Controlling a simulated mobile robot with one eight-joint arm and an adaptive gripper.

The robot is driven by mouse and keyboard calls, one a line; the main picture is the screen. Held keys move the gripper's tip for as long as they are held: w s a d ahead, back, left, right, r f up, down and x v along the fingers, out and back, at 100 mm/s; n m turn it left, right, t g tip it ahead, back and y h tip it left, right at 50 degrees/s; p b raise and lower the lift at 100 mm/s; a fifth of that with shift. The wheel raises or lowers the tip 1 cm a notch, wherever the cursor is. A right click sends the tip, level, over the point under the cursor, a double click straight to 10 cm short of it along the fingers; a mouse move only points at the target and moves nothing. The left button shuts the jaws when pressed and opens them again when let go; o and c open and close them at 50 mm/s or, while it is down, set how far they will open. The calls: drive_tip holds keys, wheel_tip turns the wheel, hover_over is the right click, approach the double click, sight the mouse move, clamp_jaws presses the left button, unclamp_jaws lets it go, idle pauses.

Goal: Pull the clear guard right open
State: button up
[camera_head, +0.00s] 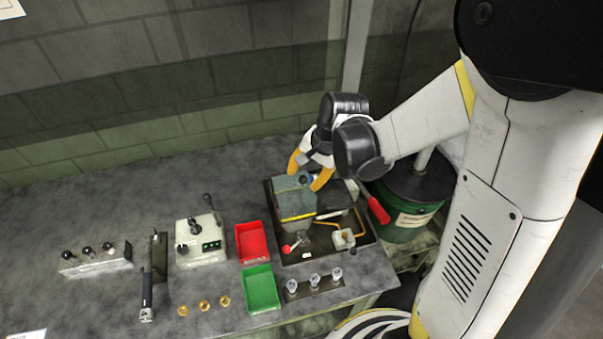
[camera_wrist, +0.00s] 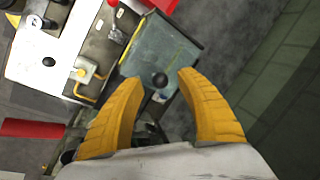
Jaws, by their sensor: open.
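The clear guard (camera_head: 296,199) is a tinted see-through box with a yellow line on it, on the machine's dark base plate. In the wrist view the guard (camera_wrist: 172,48) shows as a grey-green panel with a dark round knob (camera_wrist: 160,80) near its lower edge. My gripper (camera_head: 306,179) is open above the guard's back end. In the wrist view the yellow fingers of my gripper (camera_wrist: 160,83) stand on either side of the knob, with gaps. I cannot tell the height between fingertips and knob. The guard's back side is partly hidden by my gripper.
A red bin (camera_head: 251,241) and a green bin (camera_head: 261,289) stand left of the machine. A red-handled lever (camera_head: 378,211) and a green drum (camera_head: 407,205) are to its right. A control box (camera_head: 201,238) stands further left. The back left of the bench is clear.

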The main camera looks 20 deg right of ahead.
drive_tip(key=shift+w+a+f, duration=0.15)
drive_tip(key=shift+f, duration=0.45)
clamp_jaws()
drive_tip(key=d+b, duration=0.1)
drive_tip(key=d, duration=1)
drive_tip(key=shift+b, duration=0.4)
